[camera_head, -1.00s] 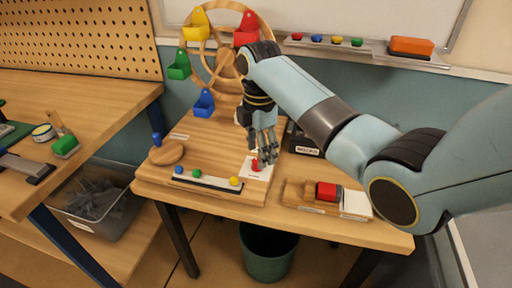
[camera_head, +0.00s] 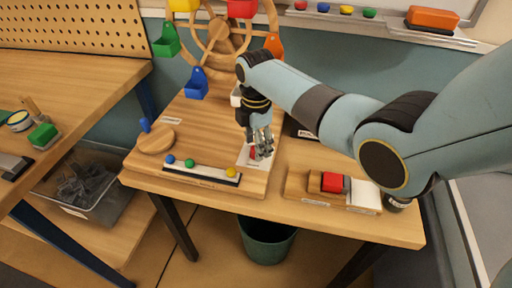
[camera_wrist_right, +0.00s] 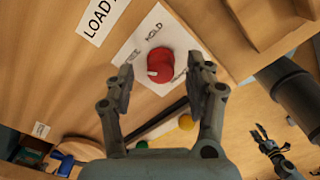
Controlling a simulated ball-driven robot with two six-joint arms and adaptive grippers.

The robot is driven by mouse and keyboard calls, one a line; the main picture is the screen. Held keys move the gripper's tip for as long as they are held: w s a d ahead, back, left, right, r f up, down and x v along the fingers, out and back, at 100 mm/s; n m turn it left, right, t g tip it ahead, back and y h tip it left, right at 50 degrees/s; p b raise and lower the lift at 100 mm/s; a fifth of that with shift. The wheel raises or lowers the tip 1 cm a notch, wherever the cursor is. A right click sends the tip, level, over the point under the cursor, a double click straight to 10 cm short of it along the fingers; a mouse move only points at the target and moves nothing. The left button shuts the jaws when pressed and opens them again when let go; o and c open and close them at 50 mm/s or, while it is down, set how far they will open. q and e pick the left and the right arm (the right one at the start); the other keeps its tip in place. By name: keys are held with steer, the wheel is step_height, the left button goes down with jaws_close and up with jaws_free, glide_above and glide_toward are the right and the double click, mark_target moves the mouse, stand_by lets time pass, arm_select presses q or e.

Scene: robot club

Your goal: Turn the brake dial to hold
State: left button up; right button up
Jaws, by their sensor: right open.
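The brake dial (camera_wrist_right: 160,62) is a red knob with a white mark on its lower left side in the right wrist view. It sits on a white card (camera_wrist_right: 140,38) with "HOLD" printed above it and another word, partly hard to read, to its left. My right gripper (camera_wrist_right: 163,72) is open, with its fingertips on either side of the dial and visible gaps. In the head view, the right gripper (camera_head: 262,150) hangs over the card and hides much of the dial (camera_head: 253,153). My left gripper (camera_wrist_right: 268,138) shows small at the lower right of the wrist view.
A tray with blue, green and yellow balls (camera_head: 205,180) lies left of the card. A wooden disc (camera_head: 155,139) with a blue peg is farther left. A wooden holder with a red block (camera_head: 333,183) stands right. A wheel with coloured buckets (camera_head: 196,84) stands behind.

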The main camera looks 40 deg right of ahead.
steer(key=shift+a+f, duration=0.1)
steer(key=shift+f, duration=0.5)
steer(key=shift+s, duration=0.1)
jaws_close()
arm_select(q)
steer(key=shift+w+d+f, duration=0.1)
steer(key=shift+w+d, duration=0.15)
steer(key=shift+w, duration=0.15)
